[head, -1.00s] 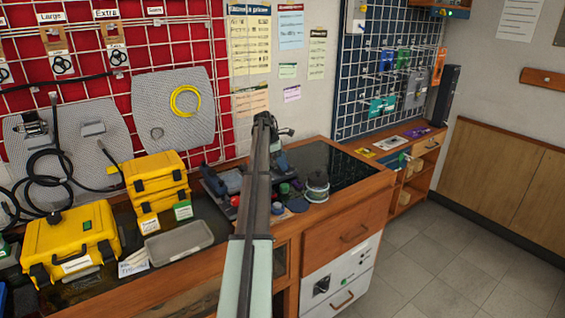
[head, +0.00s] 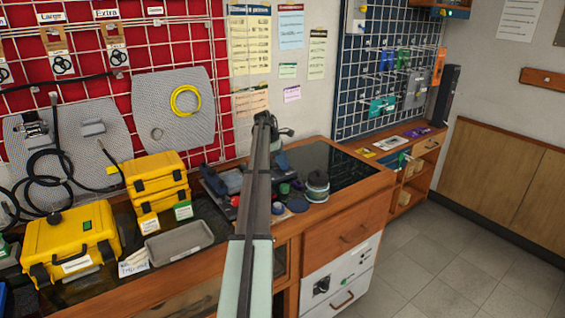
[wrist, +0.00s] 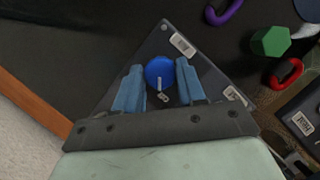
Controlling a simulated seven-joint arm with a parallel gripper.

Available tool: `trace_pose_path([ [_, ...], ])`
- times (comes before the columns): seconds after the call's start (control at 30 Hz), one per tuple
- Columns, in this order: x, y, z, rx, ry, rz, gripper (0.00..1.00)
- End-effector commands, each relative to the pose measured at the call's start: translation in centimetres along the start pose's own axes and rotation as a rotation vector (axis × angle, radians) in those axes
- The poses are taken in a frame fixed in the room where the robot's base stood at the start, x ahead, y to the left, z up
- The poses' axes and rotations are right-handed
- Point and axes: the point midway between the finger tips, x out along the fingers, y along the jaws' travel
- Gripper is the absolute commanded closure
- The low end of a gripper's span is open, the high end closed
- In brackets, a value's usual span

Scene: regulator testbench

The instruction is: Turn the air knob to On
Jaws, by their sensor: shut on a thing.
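In the wrist view a round blue knob (wrist: 159,71) with a white pointer line sits on a dark, see-through-looking plate (wrist: 160,42). It appears to be the air knob. My gripper (wrist: 159,69) has its two blue fingers on either side of the knob and is shut on it. White labels lie on the plate, one above the knob (wrist: 182,44) and one to its right (wrist: 235,95); their words are too small to read. The pointer line runs down the picture from the knob's middle. In the head view my arm hides the knob and fingers.
In the wrist view a green hexagonal piece (wrist: 270,41), a red clip (wrist: 285,74) and a purple clip (wrist: 223,13) lie to the right. In the head view yellow cases (head: 72,243) and a grey tray (head: 179,241) stand left of my arm. The black worktop (head: 355,171) is clear at right.

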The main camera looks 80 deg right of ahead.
Motion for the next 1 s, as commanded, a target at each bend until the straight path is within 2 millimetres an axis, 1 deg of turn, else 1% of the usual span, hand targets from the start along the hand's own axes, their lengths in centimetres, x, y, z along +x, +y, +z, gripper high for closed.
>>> trace_pose_path([
  [0.6, 0.10, 0.49, 0.16, 0.492, -0.001, -0.205, 0.91],
  [0.8, 0.12, 0.48, 0.18, 0.620, -0.002, -0.257, 0.91],
  [1.0, 0.14, 0.47, 0.21, 0.704, -0.001, -0.292, 0.91],
])
